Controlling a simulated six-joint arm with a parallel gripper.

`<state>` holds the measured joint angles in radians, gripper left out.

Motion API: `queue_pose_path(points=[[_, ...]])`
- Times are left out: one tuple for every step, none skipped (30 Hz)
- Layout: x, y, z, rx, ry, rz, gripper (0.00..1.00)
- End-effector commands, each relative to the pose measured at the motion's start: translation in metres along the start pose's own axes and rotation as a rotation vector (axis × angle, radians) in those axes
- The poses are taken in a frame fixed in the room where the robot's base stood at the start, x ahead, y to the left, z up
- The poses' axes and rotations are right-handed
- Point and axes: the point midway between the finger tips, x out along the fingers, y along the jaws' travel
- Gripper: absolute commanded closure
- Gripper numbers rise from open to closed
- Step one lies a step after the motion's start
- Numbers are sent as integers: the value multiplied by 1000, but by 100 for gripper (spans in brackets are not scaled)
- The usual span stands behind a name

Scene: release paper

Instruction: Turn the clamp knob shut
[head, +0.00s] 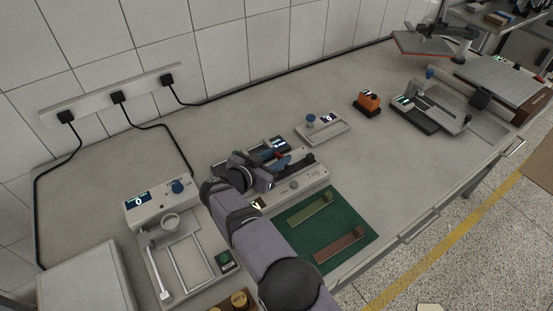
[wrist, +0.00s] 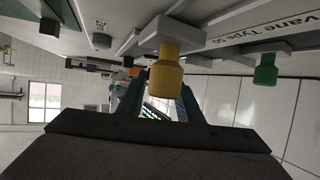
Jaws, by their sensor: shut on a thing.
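A small red part (head: 280,154) shows beside the fingers in the head view. In the wrist view, the dark fingers (wrist: 159,100) stand partly behind a yellow knob-like part (wrist: 165,72) on a pale block. A green one (wrist: 265,70) is at the right.
A green mat (head: 350,225) with two strips lies in front of the device. A white unit with a blue knob (head: 177,186) stands at left. A small scale (head: 322,127) and an orange block (head: 368,102) are behind at right.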

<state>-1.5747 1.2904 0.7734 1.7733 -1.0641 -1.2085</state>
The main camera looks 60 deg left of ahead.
Motion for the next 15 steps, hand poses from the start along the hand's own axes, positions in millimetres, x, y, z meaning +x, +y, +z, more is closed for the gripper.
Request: queue_pose_path(points=[[0, 0, -3, 3, 5, 2, 90], [0, 0, -3, 4, 6, 3, 90], [0, 0, -4, 5, 6, 4, 90], [0, 0, -4, 5, 6, 4, 90], [0, 0, -4, 5, 6, 4, 90], [0, 0, -4, 5, 7, 4, 90], [0, 0, -4, 5, 7, 4, 90], [0, 0, -5, 5, 7, 4, 90], [0, 0, -5, 5, 7, 4, 90], [0, 0, -5, 5, 7, 4, 90], [0, 0, -5, 5, 7, 4, 90], [0, 0, -5, 5, 8, 3, 90], [0, 0, -5, 5, 8, 3, 90], [0, 0, -5, 5, 8, 3, 60], [0, 0, -5, 5, 7, 4, 50]])
